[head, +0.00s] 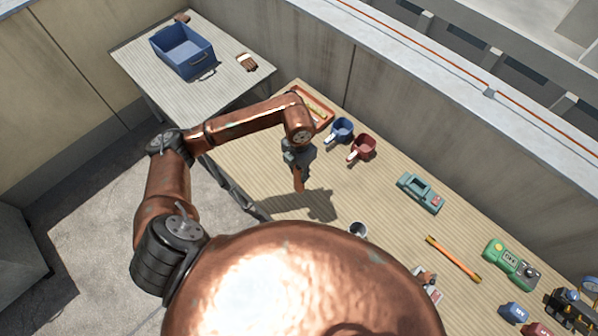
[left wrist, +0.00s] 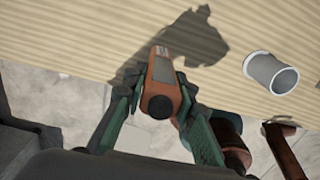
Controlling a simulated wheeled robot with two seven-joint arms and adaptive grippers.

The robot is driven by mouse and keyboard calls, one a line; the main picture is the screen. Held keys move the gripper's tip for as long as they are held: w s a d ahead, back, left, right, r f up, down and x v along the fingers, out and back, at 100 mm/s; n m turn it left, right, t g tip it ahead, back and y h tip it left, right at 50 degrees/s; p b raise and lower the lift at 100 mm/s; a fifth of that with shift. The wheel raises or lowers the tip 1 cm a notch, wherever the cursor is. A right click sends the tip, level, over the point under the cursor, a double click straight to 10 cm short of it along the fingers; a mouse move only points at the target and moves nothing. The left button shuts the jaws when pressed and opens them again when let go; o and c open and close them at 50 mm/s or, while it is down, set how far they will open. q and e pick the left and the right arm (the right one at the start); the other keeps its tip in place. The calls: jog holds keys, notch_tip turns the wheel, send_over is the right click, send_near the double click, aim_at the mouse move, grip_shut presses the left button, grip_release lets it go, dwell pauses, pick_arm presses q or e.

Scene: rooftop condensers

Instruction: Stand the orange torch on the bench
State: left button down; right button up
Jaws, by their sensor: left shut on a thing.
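My left gripper (head: 297,166) is shut on the orange torch (head: 298,181), which hangs roughly upright below the fingers, over the front part of the wooden bench (head: 240,150). Its shadow falls on the bench beside it; I cannot tell exactly how high its lower end is. In the left wrist view, the green fingers (left wrist: 156,105) grip both sides of the torch (left wrist: 163,70), which shows a grey label panel and a round black end. My right gripper is not in view.
A grey cup (head: 358,229) stands near the bench's front edge. A blue bin (head: 183,50) stands on the grey table.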

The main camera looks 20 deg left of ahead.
pick_arm(q)
jog(key=w+a+f, duration=0.1)
jog(key=w+f, duration=0.2)
jog(key=f, duration=0.4)
jog(key=shift+a+f+p, duration=0.25)
jog(key=shift+a+p, duration=0.1)
jog(key=shift+p, duration=0.05)
jog(key=c, duration=1.6)
grip_release()
notch_tip(320, 180, up, 12)
jog(key=shift+r+b, duration=0.15)
jog(key=shift+b, duration=0.45)
